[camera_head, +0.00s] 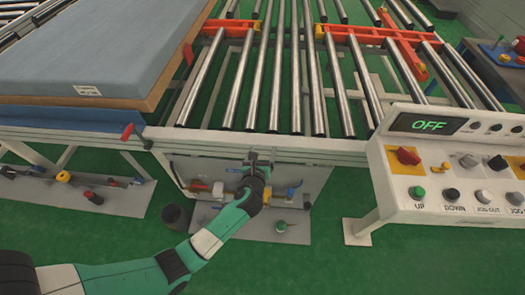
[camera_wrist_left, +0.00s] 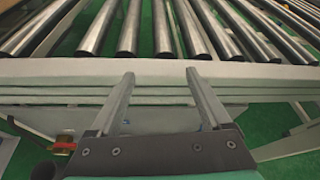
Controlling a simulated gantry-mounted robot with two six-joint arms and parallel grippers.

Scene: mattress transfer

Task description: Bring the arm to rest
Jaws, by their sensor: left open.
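My left arm, green and white, comes in from the lower left of the head view. Its gripper (camera_head: 259,156) is in front of the white front rail of the roller conveyor (camera_head: 250,141). In the left wrist view the two fingers of my left gripper (camera_wrist_left: 158,78) are apart, with nothing between them but the view of the conveyor's rail and rollers. I cannot tell whether the fingertips touch the rail. My right gripper is not in view.
A blue-grey mattress (camera_head: 110,45) lies on a wooden board at the upper left. A control panel (camera_head: 440,155) with an OFF display stands at the right. Tools lie on a low shelf (camera_head: 300,198) under the conveyor. A dark bin (camera_head: 174,217) stands on the green floor.

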